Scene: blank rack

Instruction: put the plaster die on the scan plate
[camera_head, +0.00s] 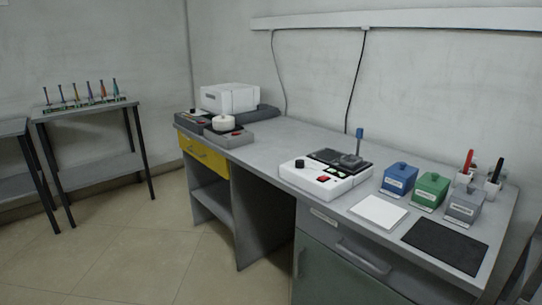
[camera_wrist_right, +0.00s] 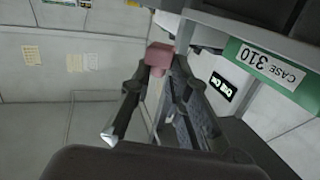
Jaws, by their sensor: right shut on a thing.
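My right gripper (camera_wrist_right: 160,68) shows in the right wrist view, its two dark fingers closed on a small pink block. This block (camera_wrist_right: 159,54), which I take to be the plaster die, sits at the fingertips; its lower part is hidden by the fingers. Neither gripper shows in the head view. In the head view, a grey unit (camera_head: 240,138) with a round white top (camera_head: 223,123) stands at the bench's far left end. I cannot tell for certain which surface is the scan plate.
The grey bench (camera_head: 268,140) carries a white control box (camera_head: 311,181), blue (camera_head: 398,177), green (camera_head: 430,189) and grey boxes (camera_head: 464,203), and a dark mat (camera_head: 445,246). A side table (camera_head: 90,108) holds several upright tools. A green "CASE 310" label (camera_wrist_right: 268,68) shows in the wrist view.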

